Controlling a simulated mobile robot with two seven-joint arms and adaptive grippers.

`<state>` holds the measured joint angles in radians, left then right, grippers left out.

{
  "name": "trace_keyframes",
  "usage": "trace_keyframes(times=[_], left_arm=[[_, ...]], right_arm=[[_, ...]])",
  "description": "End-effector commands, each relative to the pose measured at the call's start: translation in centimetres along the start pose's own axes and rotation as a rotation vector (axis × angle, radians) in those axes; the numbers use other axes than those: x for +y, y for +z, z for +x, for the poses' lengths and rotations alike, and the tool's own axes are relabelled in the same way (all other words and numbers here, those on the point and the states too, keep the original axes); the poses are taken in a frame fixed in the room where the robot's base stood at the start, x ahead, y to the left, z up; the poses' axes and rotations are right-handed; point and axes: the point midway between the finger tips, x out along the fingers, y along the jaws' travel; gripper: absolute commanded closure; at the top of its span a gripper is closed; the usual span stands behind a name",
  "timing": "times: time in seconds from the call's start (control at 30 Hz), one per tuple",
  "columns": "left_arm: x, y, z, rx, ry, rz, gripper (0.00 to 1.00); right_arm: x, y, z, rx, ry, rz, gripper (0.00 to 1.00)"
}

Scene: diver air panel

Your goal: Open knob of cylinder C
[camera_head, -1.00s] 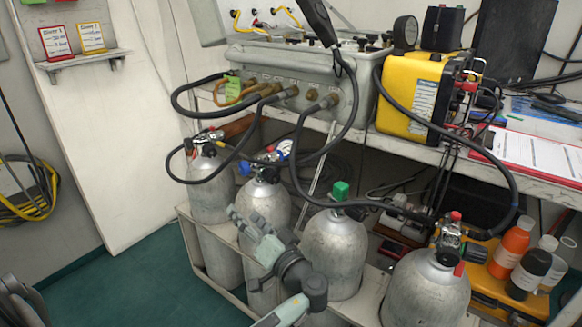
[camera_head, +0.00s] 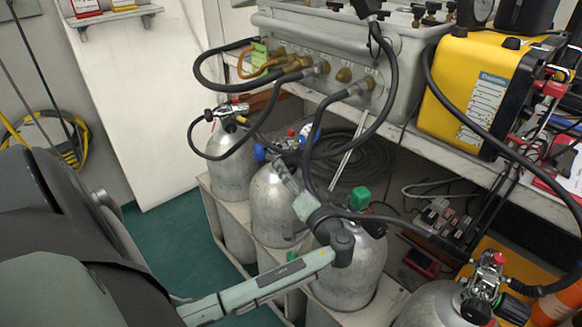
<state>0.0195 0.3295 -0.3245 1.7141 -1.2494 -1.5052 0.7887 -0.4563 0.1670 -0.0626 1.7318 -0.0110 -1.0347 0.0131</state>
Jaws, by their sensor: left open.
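Several silver cylinders stand in a row in a rack. No letters are readable on them, so I cannot tell from markings which is C. The leftmost cylinder (camera_head: 230,165) has a valve with a hose. The second cylinder (camera_head: 272,215) has a blue knob (camera_head: 260,152). The third cylinder (camera_head: 350,275) has a green knob (camera_head: 360,197). The front right cylinder (camera_head: 428,308) has a red-topped valve and a black knob (camera_head: 512,309). My left gripper (camera_head: 284,172) is open, in front of the second cylinder's upper part just below its valve; contact is unclear. My right gripper is not in view.
Black hoses (camera_head: 320,115) loop from the grey panel box (camera_head: 330,45) down around the valves, close to my left gripper. A yellow case (camera_head: 475,90) stands on the bench at right. The rack (camera_head: 210,205) encloses the cylinders. Green floor (camera_head: 170,240) is clear at left.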

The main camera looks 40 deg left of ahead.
Motion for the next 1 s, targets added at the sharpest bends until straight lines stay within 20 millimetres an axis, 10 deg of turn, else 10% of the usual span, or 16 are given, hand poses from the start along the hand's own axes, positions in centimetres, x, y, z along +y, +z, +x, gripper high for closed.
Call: trace_keyframes(times=[0.47, 0.83, 1.0], left_arm=[[0.0, 0.0, 1.8, -0.001, 0.001, -0.001, 0.46], [0.0, 0.0, 1.7, -0.001, 0.001, 0.000, 0.92], [0.2, 0.1, 1.7, -0.001, 0.002, -0.011, 0.94]], right_arm=[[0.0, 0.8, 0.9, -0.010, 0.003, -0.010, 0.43], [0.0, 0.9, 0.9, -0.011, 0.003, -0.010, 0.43], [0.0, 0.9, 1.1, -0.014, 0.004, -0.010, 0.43]])
